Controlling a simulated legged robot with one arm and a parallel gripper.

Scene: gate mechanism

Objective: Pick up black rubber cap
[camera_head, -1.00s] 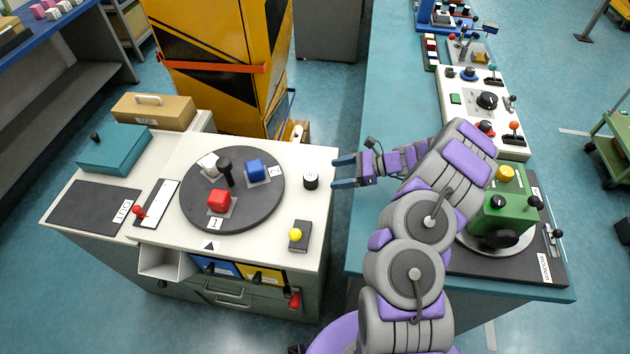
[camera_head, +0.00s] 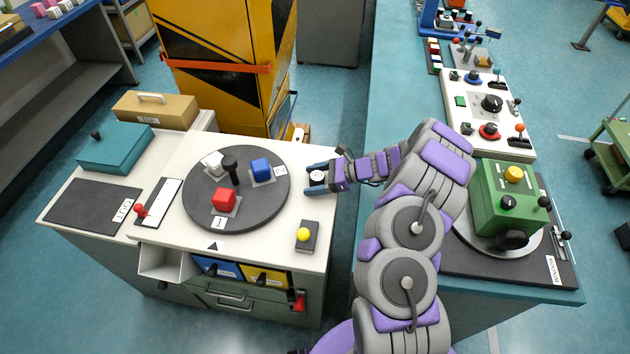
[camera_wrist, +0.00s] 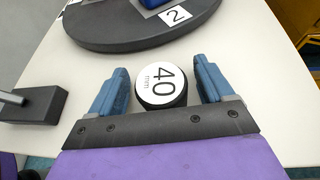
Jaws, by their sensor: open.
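The black rubber cap (camera_wrist: 161,88) is a short black cylinder with a white top label reading 40. It stands on the white tabletop beside the dark turntable. My gripper (camera_wrist: 161,85) is open, with one blue finger on each side of the cap and a visible gap on both sides. In the head view my gripper (camera_head: 312,180) reaches in from the right around the cap (camera_head: 316,176), which is partly hidden by the fingers.
The round dark turntable (camera_head: 190,215) carries white, red and blue blocks and a black post. A dark box with a yellow button (camera_head: 304,235) stands nearer the front edge. Free white tabletop (camera_head: 290,205) lies between them.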

